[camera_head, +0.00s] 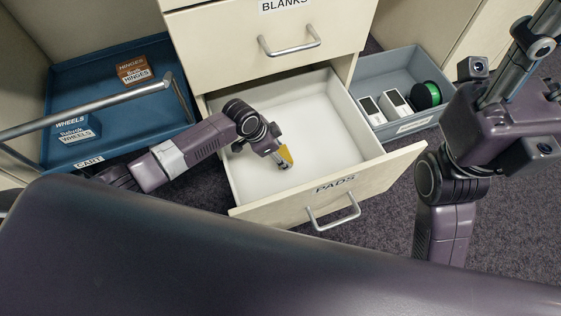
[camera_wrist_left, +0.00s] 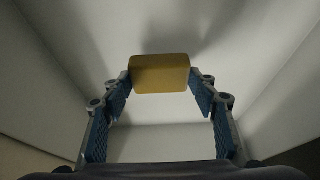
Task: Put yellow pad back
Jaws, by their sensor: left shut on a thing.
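The yellow pad (camera_head: 287,153) is at the tip of my left gripper (camera_head: 281,160), inside the open drawer labelled PADS (camera_head: 352,178). In the left wrist view the pad (camera_wrist_left: 160,74) sits between the two blue-lined fingers of the left gripper (camera_wrist_left: 160,82), which are shut on it. The drawer's pale inside surrounds it; I cannot tell whether the pad touches the drawer floor. Otherwise the drawer looks empty. My right arm is at the right of the head view, and its fingertips are not visible.
The shut BLANKS drawer (camera_head: 240,43) is above. A blue cart tray (camera_head: 98,88) with a HINGES box (camera_head: 133,69) and a WHEELS box (camera_head: 74,131) is at left. A grey bin (camera_head: 378,66) with white boxes (camera_head: 396,102) and a green spool (camera_head: 426,95) is at right.

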